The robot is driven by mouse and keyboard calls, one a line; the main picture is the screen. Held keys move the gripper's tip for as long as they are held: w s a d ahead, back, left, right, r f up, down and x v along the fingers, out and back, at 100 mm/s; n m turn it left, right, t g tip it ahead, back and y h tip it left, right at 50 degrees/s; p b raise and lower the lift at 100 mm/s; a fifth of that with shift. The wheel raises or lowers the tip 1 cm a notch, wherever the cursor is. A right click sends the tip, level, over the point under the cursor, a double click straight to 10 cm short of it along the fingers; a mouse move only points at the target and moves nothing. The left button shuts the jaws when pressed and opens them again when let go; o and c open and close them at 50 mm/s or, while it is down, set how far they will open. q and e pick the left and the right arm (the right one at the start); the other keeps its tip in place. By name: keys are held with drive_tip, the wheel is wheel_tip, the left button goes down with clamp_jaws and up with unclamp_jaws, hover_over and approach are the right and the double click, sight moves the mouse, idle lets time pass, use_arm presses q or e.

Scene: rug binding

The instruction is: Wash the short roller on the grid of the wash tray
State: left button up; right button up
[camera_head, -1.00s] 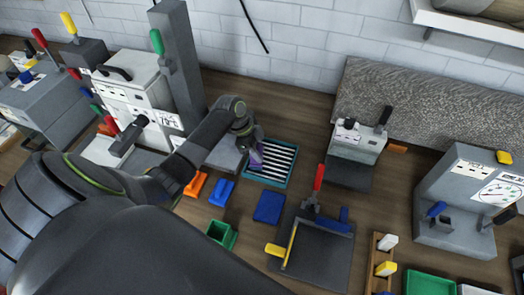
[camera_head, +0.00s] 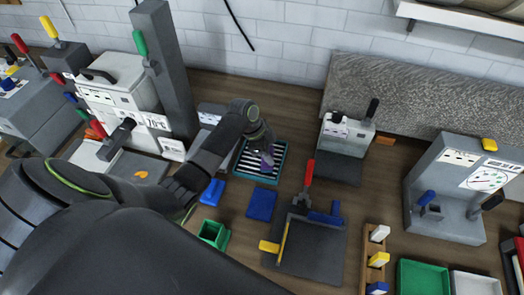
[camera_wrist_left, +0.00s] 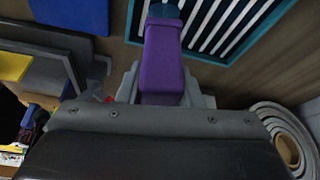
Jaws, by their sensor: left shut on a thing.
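My left gripper (camera_head: 262,146) is shut on the purple handle (camera_head: 267,157) of what appears to be the short roller. The purple handle fills the space between the fingers in the left wrist view (camera_wrist_left: 164,60), with a small teal-blue end at its top. The wash tray (camera_head: 247,174) is a teal-rimmed tray with a grid of white bars over a dark bottom. The handle is over the tray's grid in the head view; whether the roller touches the bars cannot be told. The tray also shows in the wrist view (camera_wrist_left: 216,57). My right gripper is not in view.
A blue block (camera_head: 212,192) and a blue pad (camera_head: 261,204) lie in front of the tray. A green open box (camera_head: 213,234) stands nearer. A grey machine (camera_head: 345,135) stands right of the tray.

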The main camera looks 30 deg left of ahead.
use_arm(q)
drive_tip(key=shift+d, duration=0.3)
drive_tip(key=shift+w+a+r, duration=0.1)
drive_tip(key=shift+r, duration=3.9)
